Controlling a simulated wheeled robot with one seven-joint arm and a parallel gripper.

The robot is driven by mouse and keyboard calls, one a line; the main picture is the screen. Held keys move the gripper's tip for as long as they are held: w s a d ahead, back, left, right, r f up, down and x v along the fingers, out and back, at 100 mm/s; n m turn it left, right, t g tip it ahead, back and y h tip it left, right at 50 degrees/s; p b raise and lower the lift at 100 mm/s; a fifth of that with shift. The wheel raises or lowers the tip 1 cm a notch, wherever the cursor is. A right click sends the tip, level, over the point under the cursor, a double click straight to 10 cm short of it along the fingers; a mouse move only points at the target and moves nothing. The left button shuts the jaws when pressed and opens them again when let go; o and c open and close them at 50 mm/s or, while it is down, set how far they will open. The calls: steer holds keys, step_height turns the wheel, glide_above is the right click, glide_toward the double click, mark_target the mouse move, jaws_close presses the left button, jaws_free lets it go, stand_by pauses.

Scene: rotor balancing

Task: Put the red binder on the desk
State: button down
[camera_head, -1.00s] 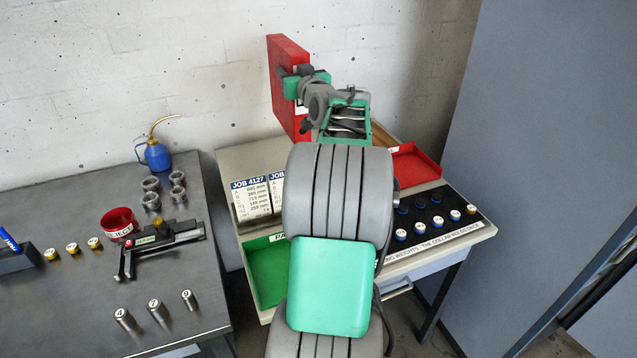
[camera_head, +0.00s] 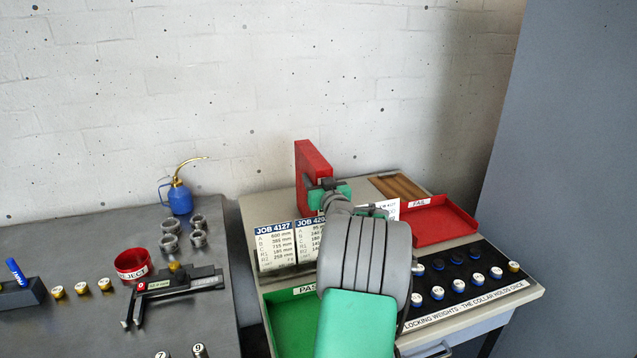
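The red binder (camera_head: 311,168) stands upright at the back of the light-coloured desk (camera_head: 262,209), behind the white job cards. My gripper (camera_head: 322,190) is at the binder's near side, with its dark fingers against or around the lower part. The fingers look closed on the binder, though the far finger is hidden. The binder's bottom edge is hidden behind the cards and my arm, so I cannot tell whether it touches the desk.
The desk holds job cards (camera_head: 275,246), a green PASS tray (camera_head: 290,312), a red FAIL tray (camera_head: 436,222) and a black board of locking weights (camera_head: 470,268). A dark bench (camera_head: 90,240) at left holds a blue oil can (camera_head: 179,198), a red REJECT bowl (camera_head: 133,264) and a caliper-like tool.

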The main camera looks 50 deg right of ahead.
steer(key=shift+f, duration=0.15)
steer(key=c, duration=0.7)
jaws_free()
steer(key=b+v, duration=0.1)
steer(key=v, duration=1.1)
steer(key=shift+b, duration=0.35)
